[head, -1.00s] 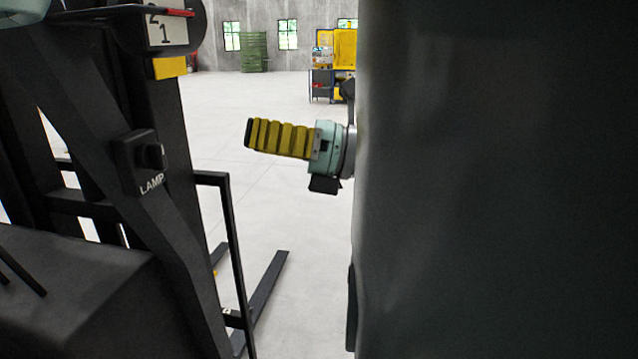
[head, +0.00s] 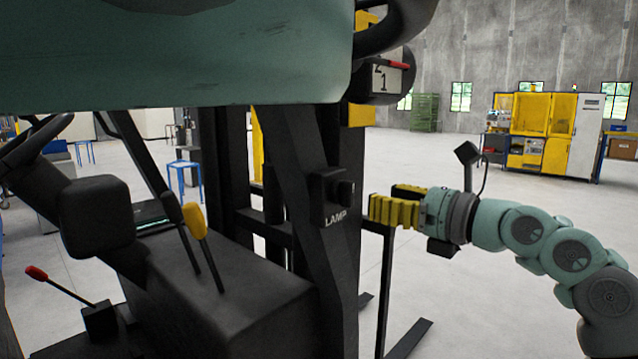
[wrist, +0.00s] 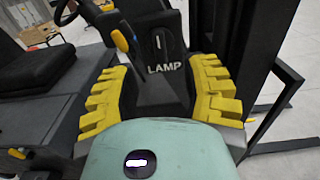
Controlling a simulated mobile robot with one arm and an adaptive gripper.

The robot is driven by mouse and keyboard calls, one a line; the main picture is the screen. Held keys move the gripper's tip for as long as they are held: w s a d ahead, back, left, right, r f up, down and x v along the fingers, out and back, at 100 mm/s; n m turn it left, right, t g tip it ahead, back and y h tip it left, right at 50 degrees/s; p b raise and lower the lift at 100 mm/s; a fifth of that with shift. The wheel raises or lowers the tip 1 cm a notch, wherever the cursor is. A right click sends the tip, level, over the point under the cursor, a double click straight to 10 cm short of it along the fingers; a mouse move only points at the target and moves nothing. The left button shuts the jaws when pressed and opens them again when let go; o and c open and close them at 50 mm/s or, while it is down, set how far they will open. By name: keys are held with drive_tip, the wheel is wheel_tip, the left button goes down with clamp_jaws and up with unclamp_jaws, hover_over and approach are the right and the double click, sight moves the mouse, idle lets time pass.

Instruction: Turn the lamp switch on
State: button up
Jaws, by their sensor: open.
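The black lamp switch (head: 346,193) is a small knob on a box with the white word LAMP under it, on the forklift's dark post. In the wrist view the lamp switch (wrist: 158,41) faces me above the LAMP label, its pale mark roughly upright. My gripper (head: 380,208) has yellow ridged fingers and is just right of the switch, pointing left at it. In the wrist view my gripper (wrist: 160,95) is open, its fingers apart on both sides of the label, with nothing between them. The switch is beyond the fingertips, and I see no contact.
The forklift's levers (head: 197,222) and steering wheel (head: 35,145) are left of the switch. A green overhead part (head: 180,65) hangs above. A thin black frame (head: 386,285) stands below my gripper. Open floor lies right, with a yellow machine (head: 541,130) far back.

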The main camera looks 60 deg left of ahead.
sight(353, 193)
drive_tip(key=p+x, duration=0.3)
drive_tip(key=x, duration=0.3)
drive_tip(key=shift+s+a+r, duration=0.2)
drive_tip(key=shift+a, duration=0.05)
drive_tip(key=shift+s+a+f, duration=0.15)
drive_tip(key=shift+a+f, duration=0.05)
drive_tip(key=shift+a, duration=0.45)
drive_tip(key=shift+c, duration=0.3)
clamp_jaws()
